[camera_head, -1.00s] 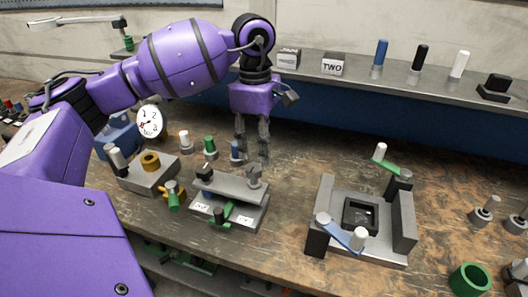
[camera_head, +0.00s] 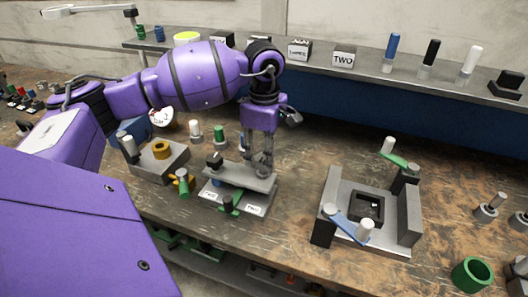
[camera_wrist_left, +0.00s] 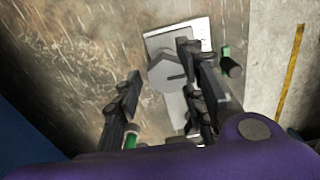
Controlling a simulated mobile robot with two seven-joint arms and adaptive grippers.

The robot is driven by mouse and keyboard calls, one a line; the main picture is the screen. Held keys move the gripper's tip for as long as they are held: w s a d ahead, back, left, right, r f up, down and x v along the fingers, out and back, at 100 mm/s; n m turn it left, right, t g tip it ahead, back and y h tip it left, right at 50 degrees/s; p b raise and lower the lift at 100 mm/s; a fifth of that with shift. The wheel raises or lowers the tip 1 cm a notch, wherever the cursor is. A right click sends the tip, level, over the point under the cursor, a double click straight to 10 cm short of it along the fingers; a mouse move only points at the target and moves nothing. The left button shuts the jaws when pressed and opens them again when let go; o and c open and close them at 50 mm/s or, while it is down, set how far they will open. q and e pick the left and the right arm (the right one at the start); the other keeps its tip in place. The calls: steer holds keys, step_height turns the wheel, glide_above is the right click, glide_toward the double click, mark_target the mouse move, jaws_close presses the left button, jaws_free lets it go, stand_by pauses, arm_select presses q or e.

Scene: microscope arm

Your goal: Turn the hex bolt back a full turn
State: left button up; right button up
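A low grey fixture (camera_head: 228,175) with white labels and a green lever (camera_head: 228,203) stands on the bench, left of centre. In the left wrist view a grey faceted head (camera_wrist_left: 166,73), which looks like the hex bolt, shows between my finger pads. In the head view my fingers largely hide it at the fixture's right end. My left gripper (camera_head: 262,170) points down there; its fingers stand apart, also in the wrist view (camera_wrist_left: 160,65). I cannot tell whether the tips are around the head or just above it. My right gripper is not in view.
Left of the fixture are a grey block with a brass ring (camera_head: 161,149) and a small green-handled valve (camera_head: 183,186). A grey open-box fixture (camera_head: 412,225) with levers stands to the right. A green ring (camera_head: 472,274) lies at front right. Pegs stand on the rear shelf (camera_head: 310,62).

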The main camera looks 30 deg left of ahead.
arm_select(q)
jaws_close()
steer(key=shift+n, duration=0.4)
steer(key=shift+r, duration=0.1)
steer(key=shift+c, duration=0.3)
jaws_free()
steer(key=shift+o, duration=0.5)
steer(key=shift+w, duration=0.15)
